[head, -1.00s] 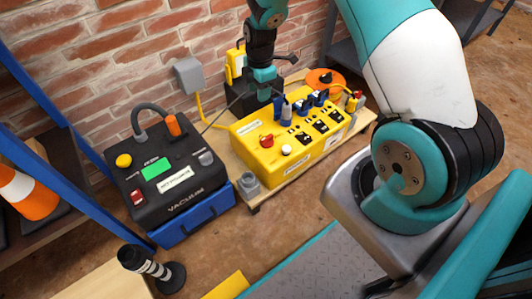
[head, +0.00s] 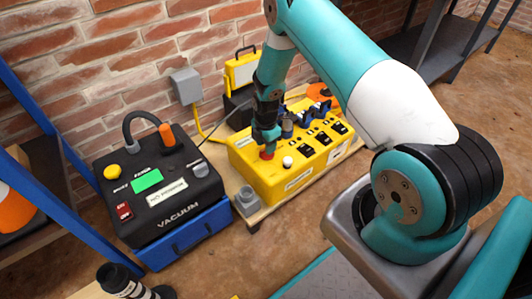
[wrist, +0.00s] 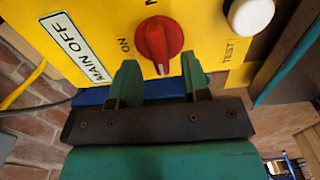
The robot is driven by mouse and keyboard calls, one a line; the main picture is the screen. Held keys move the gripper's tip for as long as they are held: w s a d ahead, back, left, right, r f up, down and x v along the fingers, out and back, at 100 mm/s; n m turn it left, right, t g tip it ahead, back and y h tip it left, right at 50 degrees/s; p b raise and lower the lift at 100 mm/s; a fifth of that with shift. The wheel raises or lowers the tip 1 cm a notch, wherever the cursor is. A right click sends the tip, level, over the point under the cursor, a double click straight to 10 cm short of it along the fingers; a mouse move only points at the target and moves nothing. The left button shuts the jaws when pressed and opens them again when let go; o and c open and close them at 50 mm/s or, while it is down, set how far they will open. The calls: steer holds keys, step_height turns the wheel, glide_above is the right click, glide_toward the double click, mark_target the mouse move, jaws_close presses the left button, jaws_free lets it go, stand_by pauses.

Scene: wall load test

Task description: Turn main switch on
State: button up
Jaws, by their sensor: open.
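The yellow control box (head: 290,187) stands on a wooden board by the brick wall. Its red rotary main switch (wrist: 159,42) fills the middle of the wrist view; it also shows in the head view (head: 267,155). Beside the switch are a "MAIN OFF" label (wrist: 75,47) and a small "ON" mark (wrist: 124,45). My gripper (wrist: 160,63) is open and empty, its two green fingertips apart on either side of the switch's lower end. Whether they touch it I cannot tell. In the head view my gripper (head: 266,141) is directly over the switch.
A white button (wrist: 250,17) with a "TEST" label is right of the switch. Black switches and blue connectors (head: 318,97) crowd the rest of the box. A black vacuum unit (head: 160,185) stands left, a grey cup (head: 247,201) between them. A grey wall box (head: 186,86) has a yellow cable.

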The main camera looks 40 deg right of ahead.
steer(key=shift+f, duration=1.25)
jaws_close()
